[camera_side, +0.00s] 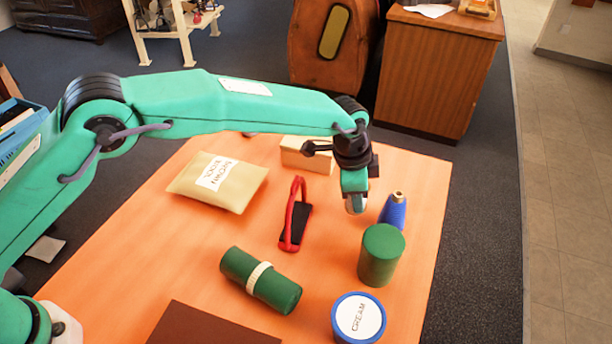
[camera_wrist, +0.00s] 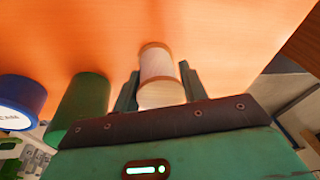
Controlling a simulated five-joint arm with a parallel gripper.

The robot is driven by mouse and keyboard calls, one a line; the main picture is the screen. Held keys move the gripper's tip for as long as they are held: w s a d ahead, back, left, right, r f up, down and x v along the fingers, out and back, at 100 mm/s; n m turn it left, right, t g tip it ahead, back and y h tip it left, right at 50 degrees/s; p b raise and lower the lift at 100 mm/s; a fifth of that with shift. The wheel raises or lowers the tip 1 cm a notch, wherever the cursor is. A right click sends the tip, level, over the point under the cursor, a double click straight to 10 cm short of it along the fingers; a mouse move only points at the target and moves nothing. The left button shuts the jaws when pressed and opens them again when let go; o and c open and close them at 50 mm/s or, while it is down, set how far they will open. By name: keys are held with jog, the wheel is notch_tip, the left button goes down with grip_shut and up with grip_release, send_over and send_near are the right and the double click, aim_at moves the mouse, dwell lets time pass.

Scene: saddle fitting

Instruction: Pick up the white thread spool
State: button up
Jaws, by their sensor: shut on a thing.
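The white thread spool (camera_wrist: 160,68) has tan ends and sits between the two green fingers of my gripper (camera_wrist: 160,77) in the wrist view. My gripper is shut on it, with one finger on each side. In the side view my gripper (camera_side: 355,196) points down over the right part of the orange table, and only a small pale part of the spool (camera_side: 351,207) shows there. The fingers hide most of it. I cannot tell whether the spool touches the table.
A blue cone (camera_side: 394,212) and a green cylinder (camera_side: 381,256) stand close to my gripper. A cream jar (camera_side: 358,318), a banded green roll (camera_side: 240,268), a red-handled tool (camera_side: 290,225), a pouch (camera_side: 235,188) and a beige box (camera_side: 300,155) are on the table (camera_side: 325,240).

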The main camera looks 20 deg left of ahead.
jog(key=s, duration=1)
jog(key=shift+s, duration=0.15)
jog(key=shift+r, duration=0.1)
dwell(0.3)
